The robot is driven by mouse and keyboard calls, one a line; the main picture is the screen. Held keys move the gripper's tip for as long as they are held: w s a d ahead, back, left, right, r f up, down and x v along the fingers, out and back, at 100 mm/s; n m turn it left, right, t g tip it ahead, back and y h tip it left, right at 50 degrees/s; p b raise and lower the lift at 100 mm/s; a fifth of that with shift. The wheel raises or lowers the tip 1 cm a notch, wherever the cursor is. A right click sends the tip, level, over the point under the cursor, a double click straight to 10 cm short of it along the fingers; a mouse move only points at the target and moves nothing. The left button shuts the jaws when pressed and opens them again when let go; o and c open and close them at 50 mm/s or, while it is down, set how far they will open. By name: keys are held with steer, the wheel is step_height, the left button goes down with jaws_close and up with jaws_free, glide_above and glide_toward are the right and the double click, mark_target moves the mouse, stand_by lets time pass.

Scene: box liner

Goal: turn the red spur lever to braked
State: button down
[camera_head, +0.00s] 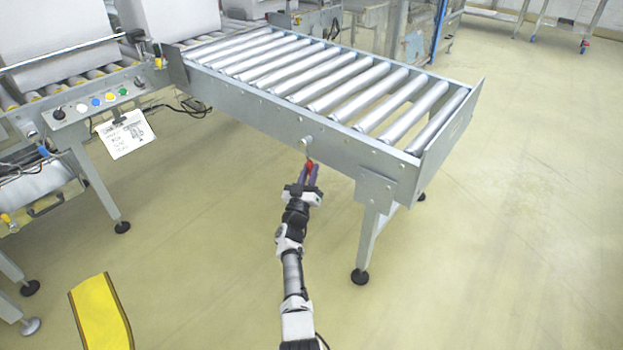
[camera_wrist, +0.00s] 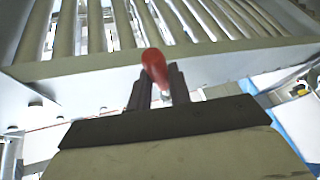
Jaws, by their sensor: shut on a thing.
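The red spur lever (camera_head: 309,166) is on the near side of the grey roller conveyor spur (camera_head: 250,108), hanging below a round pivot (camera_head: 306,142) on the side plate. My gripper (camera_head: 309,174) is at the lever from below, its two dark fingers on either side of the red handle. In the wrist view the red handle (camera_wrist: 155,68) stands up between the fingers of my gripper (camera_wrist: 158,88), which are shut on it. The fingers hide the handle's lower part there. I see no readable mark for the braked position.
A leg (camera_head: 370,238) of the spur stands right of my arm. At the left is a control panel (camera_head: 100,105) with coloured buttons and a hanging paper sheet (camera_head: 125,134). A yellow object (camera_head: 101,312) is at the lower left. The floor (camera_head: 500,230) at the right is clear.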

steer(key=shift+w+r, duration=0.1)
steer(key=shift+r, duration=0.05)
steer(key=c, duration=1.3)
jaws_free()
step_height(320, 180, up, 20)
steer(key=p, duration=0.8)
steer(key=shift+p, duration=0.35)
